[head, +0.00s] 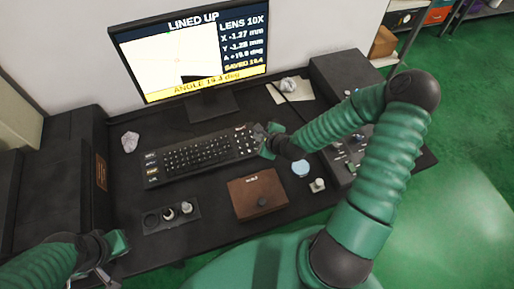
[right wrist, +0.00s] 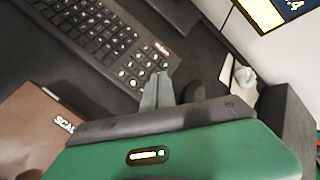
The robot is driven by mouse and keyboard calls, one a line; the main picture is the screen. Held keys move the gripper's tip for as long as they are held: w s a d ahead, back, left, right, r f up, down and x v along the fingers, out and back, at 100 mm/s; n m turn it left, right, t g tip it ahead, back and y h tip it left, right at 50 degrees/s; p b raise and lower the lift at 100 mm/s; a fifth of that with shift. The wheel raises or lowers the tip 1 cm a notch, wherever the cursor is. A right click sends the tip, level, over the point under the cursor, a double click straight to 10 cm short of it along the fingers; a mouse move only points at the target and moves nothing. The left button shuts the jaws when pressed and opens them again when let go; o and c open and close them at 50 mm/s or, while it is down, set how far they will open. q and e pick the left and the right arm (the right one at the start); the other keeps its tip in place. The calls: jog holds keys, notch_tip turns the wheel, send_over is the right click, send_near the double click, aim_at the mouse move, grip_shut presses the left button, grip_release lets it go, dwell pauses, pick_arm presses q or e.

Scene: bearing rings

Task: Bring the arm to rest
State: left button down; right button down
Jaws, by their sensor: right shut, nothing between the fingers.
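My right arm (head: 397,155) reaches in from the right, bent at the elbow. My right gripper (head: 262,132) is over the right end of the keyboard (head: 205,153). In the right wrist view the gripper's fingers (right wrist: 156,90) are together and empty, near the keyboard's number keys (right wrist: 135,68). My left gripper (head: 105,262) is at the lower left, in front of the desk. Its fingers are partly hidden and its opening is unclear.
A monitor (head: 190,50) reads "LINED UP". A brown box (head: 257,194), a tray with small knobs (head: 171,216), a pale blue disc (head: 300,168) and a control panel (head: 345,160) are on the desk. Green floor (head: 460,150) is open at right.

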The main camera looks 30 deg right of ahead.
jog(key=s+a+r+n+g, duration=0.3)
jog(key=s+a+r+n, duration=0.2)
jog(key=n, duration=0.8)
jog(key=s+a+r+n+g, duration=0.3)
jog(key=s+a+r+n, duration=0.2)
jog(key=s+n, duration=0.5)
jog(key=shift+a+n+g, duration=0.3)
jog(key=shift+a+n, duration=0.6)
jog(key=shift+n, duration=1.3)
jog(key=shift+w+d, duration=0.1)
jog(key=shift+d, duration=0.15)
